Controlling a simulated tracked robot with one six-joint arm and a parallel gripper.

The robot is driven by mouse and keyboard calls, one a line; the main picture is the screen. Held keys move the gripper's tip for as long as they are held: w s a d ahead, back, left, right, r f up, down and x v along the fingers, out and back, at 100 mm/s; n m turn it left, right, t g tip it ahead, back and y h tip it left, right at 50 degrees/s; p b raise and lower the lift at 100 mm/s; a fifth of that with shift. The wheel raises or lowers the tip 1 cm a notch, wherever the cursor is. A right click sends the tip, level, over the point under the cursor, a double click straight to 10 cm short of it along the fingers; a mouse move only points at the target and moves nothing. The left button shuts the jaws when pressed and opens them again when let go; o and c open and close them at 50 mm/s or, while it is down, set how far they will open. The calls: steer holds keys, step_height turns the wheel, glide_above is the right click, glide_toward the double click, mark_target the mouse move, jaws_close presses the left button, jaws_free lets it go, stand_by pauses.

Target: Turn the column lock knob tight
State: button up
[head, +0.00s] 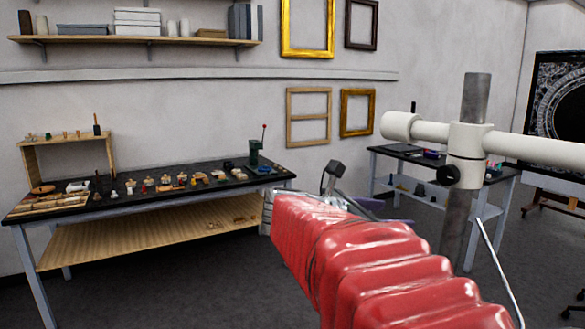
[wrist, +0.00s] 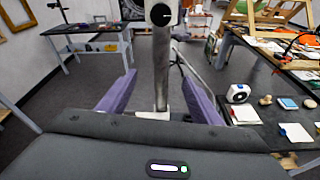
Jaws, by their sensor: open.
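The black lock knob (head: 448,176) sits on the front of a white clamp collar (head: 467,142) around an upright grey metal column (head: 476,97). A white crossbar (head: 540,150) runs through the collar. In the wrist view the knob (wrist: 161,14), with a white mark on its face, is at the top edge, above my fingers. My gripper (wrist: 159,82) is open and empty, its two purple fingers apart on either side of the column (wrist: 161,65) in the picture. In the head view my red-sleeved arm hides most of the gripper.
A black-topped bench (head: 130,192) with small parts stands at the left. Another table (head: 400,153) stands behind the column. In the wrist view a dark worktop (wrist: 265,110) with a small white device (wrist: 238,93) lies close on the right. Open floor shows on the left.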

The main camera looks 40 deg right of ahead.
mark_target(444, 175)
steer(key=d+r+n+g+h, duration=0.2)
steer(key=d+r, duration=0.3)
steer(key=shift+w+r+n+h, duration=0.25)
steer(key=shift+r+n+h, duration=0.15)
steer(key=shift+d, duration=0.1)
steer(key=x, duration=1.3)
steer(key=shift+s+d, duration=0.1)
steer(key=shift+d, duration=0.2)
steer(key=shift+c, duration=0.6)
steer(key=c, duration=0.9)
steer(key=shift+c, duration=0.2)
